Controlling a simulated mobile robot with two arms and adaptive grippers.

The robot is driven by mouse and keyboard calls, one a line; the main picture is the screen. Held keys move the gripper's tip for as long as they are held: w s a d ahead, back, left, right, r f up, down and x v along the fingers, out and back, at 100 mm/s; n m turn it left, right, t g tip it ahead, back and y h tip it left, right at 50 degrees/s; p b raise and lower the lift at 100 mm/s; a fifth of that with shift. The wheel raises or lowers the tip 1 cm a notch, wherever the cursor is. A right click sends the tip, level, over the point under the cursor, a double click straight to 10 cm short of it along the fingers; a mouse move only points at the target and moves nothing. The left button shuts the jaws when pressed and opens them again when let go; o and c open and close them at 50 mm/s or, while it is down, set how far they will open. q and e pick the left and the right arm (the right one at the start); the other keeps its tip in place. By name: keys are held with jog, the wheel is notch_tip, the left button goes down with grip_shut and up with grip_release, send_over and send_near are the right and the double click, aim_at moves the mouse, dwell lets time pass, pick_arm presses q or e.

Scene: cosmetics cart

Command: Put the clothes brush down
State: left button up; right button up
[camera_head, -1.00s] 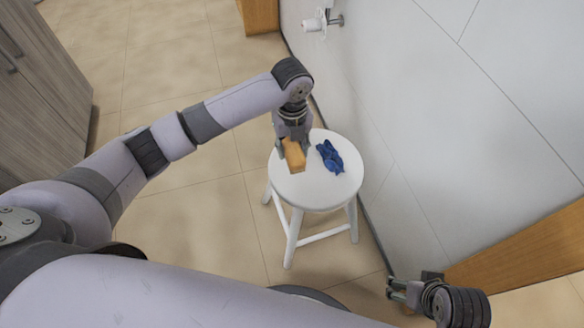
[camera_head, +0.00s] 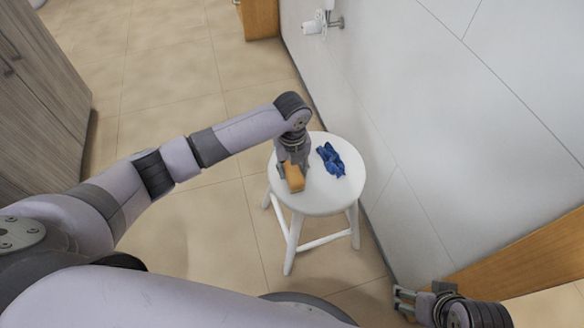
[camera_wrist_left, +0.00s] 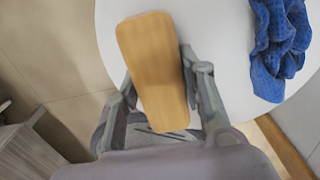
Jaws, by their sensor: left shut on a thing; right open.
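The clothes brush (camera_head: 294,177) shows as a tan wooden block at the left part of the round white stool (camera_head: 325,200). My left gripper (camera_head: 292,170) is shut on the brush, coming down on it from above. In the left wrist view the brush (camera_wrist_left: 152,65) lies between the two fingers of my left gripper (camera_wrist_left: 160,85), with the white stool top behind it. I cannot tell whether the brush touches the stool. Its underside is hidden. My right gripper (camera_head: 402,300) is open and empty at the lower right, away from the stool.
A crumpled blue cloth (camera_head: 331,159) lies on the stool to the right of the brush; it also shows in the left wrist view (camera_wrist_left: 278,45). The front of the stool top is bare. A white wall (camera_head: 430,120) stands close on the right. A wooden cabinet (camera_head: 40,90) stands at the left.

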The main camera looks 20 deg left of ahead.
pick_arm(q)
jog(key=o, duration=1)
jog(key=shift+f, duration=0.1)
notch_tip(320, 180, up, 8)
jog(key=shift+f+p, duration=0.25)
jog(key=shift+p, duration=0.85)
notch_tip(320, 180, up, 4)
jog(key=shift+w+f+p, duration=0.1)
jog(key=shift+f+p, duration=0.15)
jog(key=shift+p, duration=0.2)
jog(key=shift+r, duration=0.65)
pick_arm(e)
jog(key=shift+x, duration=2.6)
jog(key=shift+a, duration=0.15)
